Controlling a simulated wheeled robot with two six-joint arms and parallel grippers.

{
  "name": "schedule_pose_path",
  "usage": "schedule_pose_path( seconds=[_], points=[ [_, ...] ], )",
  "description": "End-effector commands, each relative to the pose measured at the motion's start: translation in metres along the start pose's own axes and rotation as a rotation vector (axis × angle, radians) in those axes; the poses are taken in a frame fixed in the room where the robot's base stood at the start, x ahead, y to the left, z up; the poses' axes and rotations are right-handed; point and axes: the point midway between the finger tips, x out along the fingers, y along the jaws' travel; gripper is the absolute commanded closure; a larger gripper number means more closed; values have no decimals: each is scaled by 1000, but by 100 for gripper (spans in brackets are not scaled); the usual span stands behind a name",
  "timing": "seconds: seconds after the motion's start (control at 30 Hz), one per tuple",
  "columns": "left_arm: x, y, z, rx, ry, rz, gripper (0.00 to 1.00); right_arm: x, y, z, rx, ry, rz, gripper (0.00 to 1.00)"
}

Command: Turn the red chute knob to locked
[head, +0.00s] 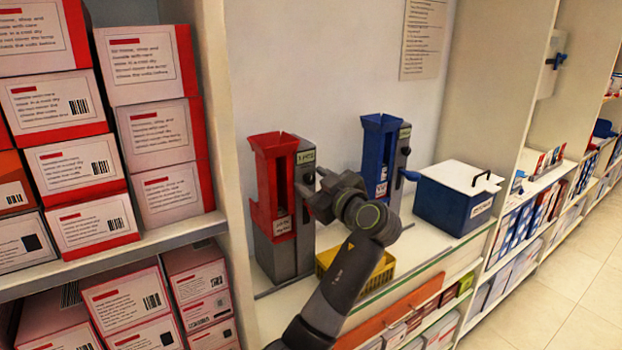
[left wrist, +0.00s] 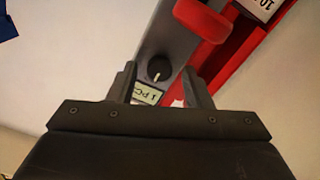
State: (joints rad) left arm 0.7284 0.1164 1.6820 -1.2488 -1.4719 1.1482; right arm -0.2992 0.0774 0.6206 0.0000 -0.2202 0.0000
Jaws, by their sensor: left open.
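The red chute (head: 273,165) stands on a grey body (head: 284,255) on the shelf, left of a blue chute (head: 378,145). In the left wrist view its knob is a small black dial (left wrist: 158,68) on the grey panel (left wrist: 168,42), beside a "1 PC" label (left wrist: 148,94). A thin pointer mark shows on the dial. My left gripper (head: 311,182) is at the right side of the red chute. In the left wrist view its open fingers (left wrist: 159,84) stand either side of the dial, apart from it as far as I can tell. In the head view the gripper hides the dial.
A yellow basket (head: 375,280) sits below my left arm. A blue box with a white lid (head: 455,200) stands at the right.

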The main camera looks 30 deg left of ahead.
Motion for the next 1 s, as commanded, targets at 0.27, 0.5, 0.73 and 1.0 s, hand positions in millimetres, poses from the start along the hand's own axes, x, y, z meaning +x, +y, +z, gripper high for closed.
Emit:
schedule_pose_path(
  seconds=[0.27, 0.5, 0.73, 1.0],
  points=[
    [0, 0, 0, 0, 0, 0, 74, 0, 6, 0, -3, -1, 7, 64],
    [0, 0, 0, 0, 0, 0, 99, 0, 6, 0, -3, -1, 7, 64],
    [0, 0, 0, 30, 0, 0, 99, -1, 5, 0, -2, -1, 6, 64],
    [0, 1, -1, 178, 1, 0, 99, -7, 0, 0, 1, 0, -1, 64]
  ],
)
